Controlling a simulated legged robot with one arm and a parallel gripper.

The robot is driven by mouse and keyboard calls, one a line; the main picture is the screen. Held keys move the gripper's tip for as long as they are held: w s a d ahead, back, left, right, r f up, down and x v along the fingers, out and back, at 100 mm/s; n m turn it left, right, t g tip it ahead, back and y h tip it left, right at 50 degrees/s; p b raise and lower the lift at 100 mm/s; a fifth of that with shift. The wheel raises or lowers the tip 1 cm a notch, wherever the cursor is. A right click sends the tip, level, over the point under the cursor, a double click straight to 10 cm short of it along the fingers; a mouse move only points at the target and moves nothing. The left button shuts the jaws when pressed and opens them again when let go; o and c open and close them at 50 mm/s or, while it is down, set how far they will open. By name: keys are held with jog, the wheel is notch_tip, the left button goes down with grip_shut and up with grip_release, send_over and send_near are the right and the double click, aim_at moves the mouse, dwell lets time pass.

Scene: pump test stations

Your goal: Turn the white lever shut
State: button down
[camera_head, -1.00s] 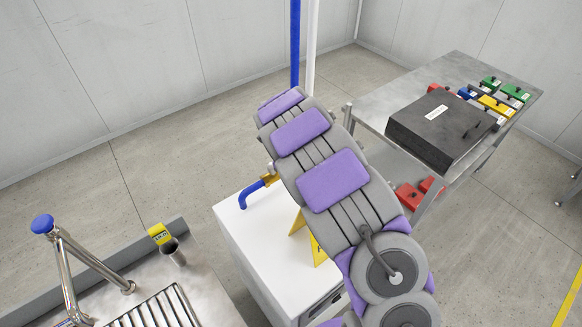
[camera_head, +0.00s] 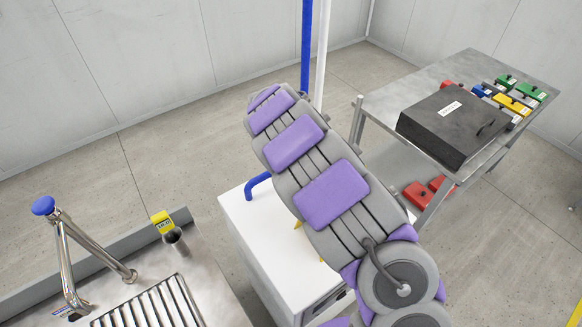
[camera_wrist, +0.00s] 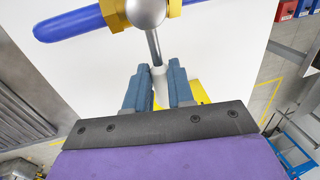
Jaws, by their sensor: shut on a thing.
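In the wrist view, the lever (camera_wrist: 154,46) is a thin grey rod running from a round metal valve body (camera_wrist: 146,11) down to a pale end between my fingers. My gripper (camera_wrist: 158,78) has its two blue-grey fingers closed on that lower end. The valve body has brass fittings and sits on a blue pipe (camera_wrist: 70,24), over a white surface. In the head view, my own arm hides the gripper, lever and valve; a bent part of the blue pipe (camera_head: 256,184) shows left of the arm.
A white cabinet (camera_head: 246,232) stands below my arm. A steel sink unit (camera_head: 200,285) is at the left. A metal cart (camera_head: 372,102) with a black case (camera_head: 452,125) and coloured blocks is at the right. Vertical blue and white pipes rise behind the arm.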

jog(key=shift+w+a+r, duration=0.1)
jog(key=c, duration=1)
grip_release()
jog(key=shift+a, duration=0.1)
jog(key=shift+o, duration=0.2)
jog(key=s+a+r+p, duration=0.1)
jog(key=a+r+p, duration=0.1)
jog(key=r, duration=1.4)
jog(key=shift+s+a+r, duration=0.35)
jog(key=shift+a, duration=0.2)
